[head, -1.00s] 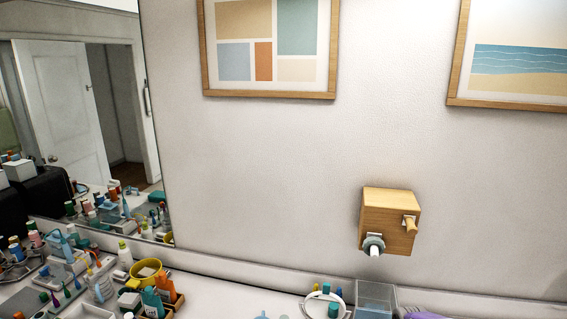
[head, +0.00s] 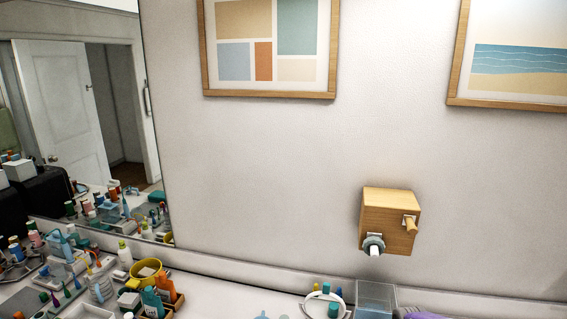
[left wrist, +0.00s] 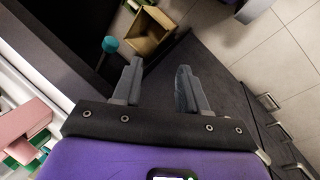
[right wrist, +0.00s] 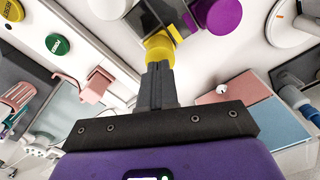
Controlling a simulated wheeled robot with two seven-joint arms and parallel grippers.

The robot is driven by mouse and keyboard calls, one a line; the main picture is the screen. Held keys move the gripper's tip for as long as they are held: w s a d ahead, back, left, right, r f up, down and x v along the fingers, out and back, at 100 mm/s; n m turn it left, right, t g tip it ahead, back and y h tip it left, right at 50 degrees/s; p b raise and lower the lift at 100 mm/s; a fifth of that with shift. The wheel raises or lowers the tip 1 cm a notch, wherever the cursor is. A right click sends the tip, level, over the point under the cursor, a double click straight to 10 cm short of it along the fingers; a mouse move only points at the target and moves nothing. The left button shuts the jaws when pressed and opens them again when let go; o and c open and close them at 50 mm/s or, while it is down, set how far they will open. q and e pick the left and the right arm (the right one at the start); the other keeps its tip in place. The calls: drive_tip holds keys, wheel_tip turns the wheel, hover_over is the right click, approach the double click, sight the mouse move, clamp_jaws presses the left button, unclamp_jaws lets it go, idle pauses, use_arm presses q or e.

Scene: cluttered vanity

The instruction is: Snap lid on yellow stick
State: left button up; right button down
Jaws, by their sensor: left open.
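In the right wrist view a yellow cylindrical piece (right wrist: 160,45) is right at the tips of my right gripper (right wrist: 159,66). The fingers are close together and appear shut on it. They hide its near part, and I cannot tell whether it is the stick or its lid. A round yellow top with lettering (right wrist: 106,8) shows at the upper left of that view. My left gripper (left wrist: 156,72) is open and empty, out over dark furniture and the floor.
In the right wrist view a green round top (right wrist: 58,44), a purple cylinder (right wrist: 217,14) and a pink-and-blue box (right wrist: 258,120) stand around. An open wooden box (left wrist: 148,38) lies beyond my left gripper. The head view shows a crowded counter and a wooden wall block (head: 385,215).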

drive_tip(key=shift+f+b, duration=0.55)
drive_tip(key=shift+f, duration=0.25)
drive_tip(key=shift+r, duration=0.15)
idle(0.4)
drive_tip(key=shift+r+p, duration=2.45)
drive_tip(key=shift+r, duration=0.95)
